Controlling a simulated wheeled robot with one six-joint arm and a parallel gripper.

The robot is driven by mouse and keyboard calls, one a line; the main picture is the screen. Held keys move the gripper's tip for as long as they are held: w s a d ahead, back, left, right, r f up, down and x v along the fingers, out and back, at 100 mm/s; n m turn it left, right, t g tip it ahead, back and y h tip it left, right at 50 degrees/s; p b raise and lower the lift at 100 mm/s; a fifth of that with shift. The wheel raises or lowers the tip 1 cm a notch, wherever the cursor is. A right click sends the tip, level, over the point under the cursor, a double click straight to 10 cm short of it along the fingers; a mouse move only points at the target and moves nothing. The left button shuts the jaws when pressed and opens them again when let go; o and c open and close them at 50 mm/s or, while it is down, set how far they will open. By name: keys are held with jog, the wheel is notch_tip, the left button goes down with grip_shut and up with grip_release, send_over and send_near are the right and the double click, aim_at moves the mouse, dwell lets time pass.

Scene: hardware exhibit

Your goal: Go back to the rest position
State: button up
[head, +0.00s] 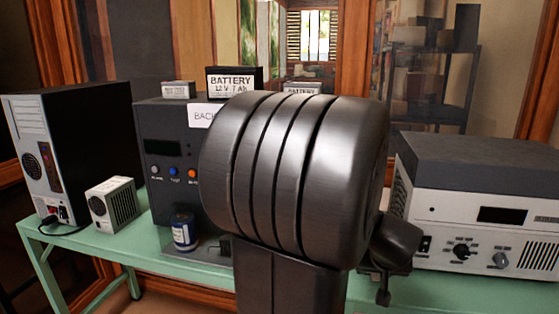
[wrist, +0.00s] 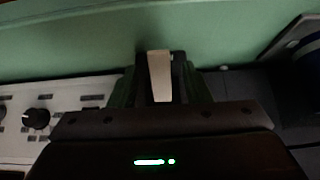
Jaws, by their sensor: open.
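My gripper (wrist: 160,82) is at the lower middle of the wrist view, its jaws apart, above the green table (wrist: 90,45). A pale upright strip shows between the dark jaw parts; I cannot tell whether it is part of the gripper or something beyond it. In the head view my large dark arm link fills the middle and hides most of my gripper. A small dark part of my arm sticks out at its right, in front of the white-fronted instrument. No held thing is clearly visible.
On the green table (head: 180,268) stand a computer tower (head: 75,150), a small white fan box (head: 112,203), a backup unit (head: 165,130) with batteries (head: 233,84) on top, a blue can (head: 184,232), and a white instrument (head: 480,210) with knobs. My arm hides the table's middle.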

jog(key=shift+r+g+p, duration=0.3)
jog(key=shift+r+p, duration=0.1)
jog(key=shift+p, duration=0.4)
jog(key=r+g+p, duration=0.1)
jog(key=p, duration=0.4)
jog(key=shift+g+y, duration=0.3)
jog(key=shift+g, duration=0.1)
jog(key=shift+w+g+p, duration=0.1)
jog(key=shift+g+p, duration=0.3)
jog(key=shift+p, duration=0.5)
